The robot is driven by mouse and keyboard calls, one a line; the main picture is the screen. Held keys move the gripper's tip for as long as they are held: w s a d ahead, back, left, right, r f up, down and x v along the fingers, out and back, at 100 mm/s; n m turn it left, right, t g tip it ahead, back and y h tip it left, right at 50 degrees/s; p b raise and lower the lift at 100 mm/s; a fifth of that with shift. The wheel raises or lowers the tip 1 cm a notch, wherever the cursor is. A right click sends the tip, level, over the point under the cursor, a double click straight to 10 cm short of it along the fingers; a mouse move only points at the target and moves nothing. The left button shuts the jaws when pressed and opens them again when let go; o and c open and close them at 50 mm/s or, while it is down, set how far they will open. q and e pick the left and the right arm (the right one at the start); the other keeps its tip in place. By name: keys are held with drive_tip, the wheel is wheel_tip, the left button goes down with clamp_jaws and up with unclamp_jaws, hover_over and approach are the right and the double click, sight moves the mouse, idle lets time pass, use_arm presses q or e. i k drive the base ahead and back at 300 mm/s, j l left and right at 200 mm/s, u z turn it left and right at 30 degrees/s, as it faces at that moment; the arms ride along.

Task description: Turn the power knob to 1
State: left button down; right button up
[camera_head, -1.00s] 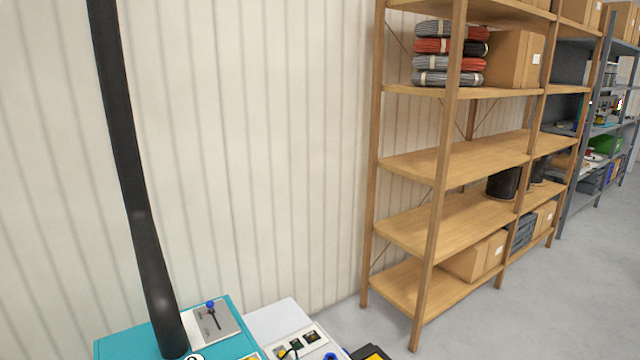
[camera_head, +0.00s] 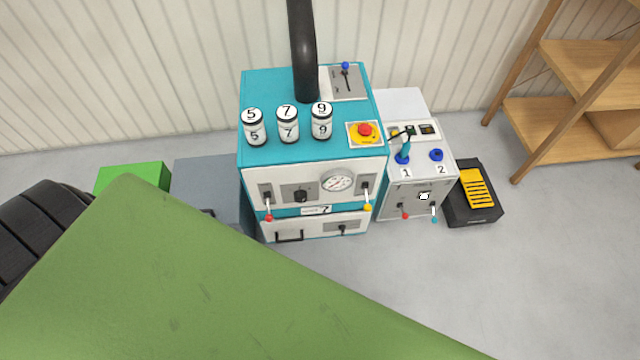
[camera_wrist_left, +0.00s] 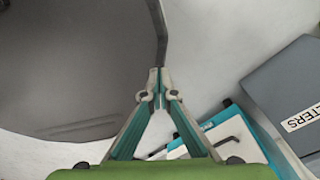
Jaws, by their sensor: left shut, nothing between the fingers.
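A teal and white machine (camera_head: 310,170) stands against the wall in the head view. A dark knob (camera_head: 301,195) sits on its white front panel, left of a round gauge (camera_head: 337,182). No power label is readable, and the knob's setting is too small to read. A grey control box (camera_head: 415,180) beside it has blue controls above the numbers 1 (camera_head: 406,173) and 2 (camera_head: 441,169). My left gripper (camera_wrist_left: 159,85) is shut and empty in the left wrist view, its fingertips together, apart from the machine's front. My right gripper is not in view.
A black and yellow pedal (camera_head: 474,193) lies on the floor right of the control box. A wooden shelf (camera_head: 585,100) stands at the right. The left wrist view shows a dark rounded object (camera_wrist_left: 75,70) and a grey box marked FILTERS (camera_wrist_left: 285,95). Floor at the lower right is clear.

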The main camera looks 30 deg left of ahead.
sight(300, 195)
drive_tip(key=u, duration=1)
